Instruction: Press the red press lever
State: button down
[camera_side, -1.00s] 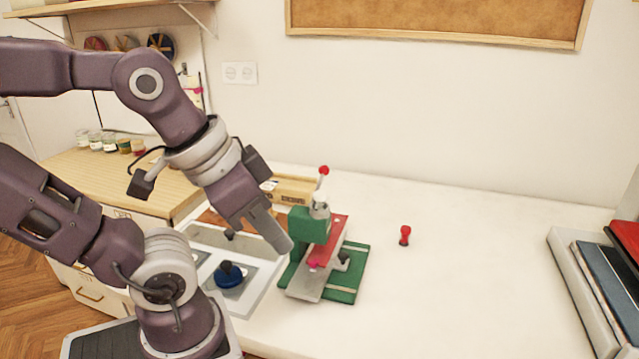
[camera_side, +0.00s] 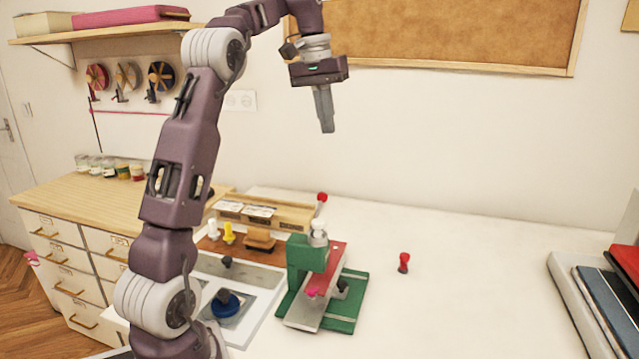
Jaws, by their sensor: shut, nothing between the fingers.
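A green press (camera_side: 303,252) stands on the white table, with a red top plate and a grey metal plate at its front. Its lever ends in a red knob (camera_side: 322,197) that sticks up at the back, above a white round part. My gripper (camera_side: 327,128) is high above the press, pointing down, with its fingers shut and empty. It is well apart from the lever and touches nothing. A small pink piece lies on the press's plate.
A small red stamp-like object (camera_side: 404,262) stands right of the press. A blue-knobbed tool (camera_side: 226,303) sits on a pad at left. A wooden box (camera_side: 262,212) is behind. Stacked books (camera_side: 590,290) lie at far right. The table (camera_side: 470,270) between is clear.

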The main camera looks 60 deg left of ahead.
jog(key=n, duration=0.1)
send_over(323, 198)
jog(key=s+a, duration=0.2)
notch_tip(323, 198, down, 3)
jog(key=shift+a+h, duration=0.2)
jog(key=shift+h, duration=0.1)
jog(key=shift+f+g, duration=0.1)
jog(key=shift+g, duration=0.2)
jog(key=f, duration=0.4)
jog(key=w+f, duration=0.1)
jog(key=f, duration=0.4)
jog(key=d+f, duration=0.1)
jog(key=f, duration=0.3)
jog(key=shift+w+f, duration=0.3)
jog(key=shift+w, duration=0.05)
jog(key=f, duration=0.1)
jog(key=w+a+f, duration=0.1)
jog(key=f, duration=0.1)
jog(key=w+a+f, duration=0.1)
jog(key=f, duration=0.1)
jog(key=shift+w+f, duration=0.1)
jog(key=shift+f, duration=0.3)
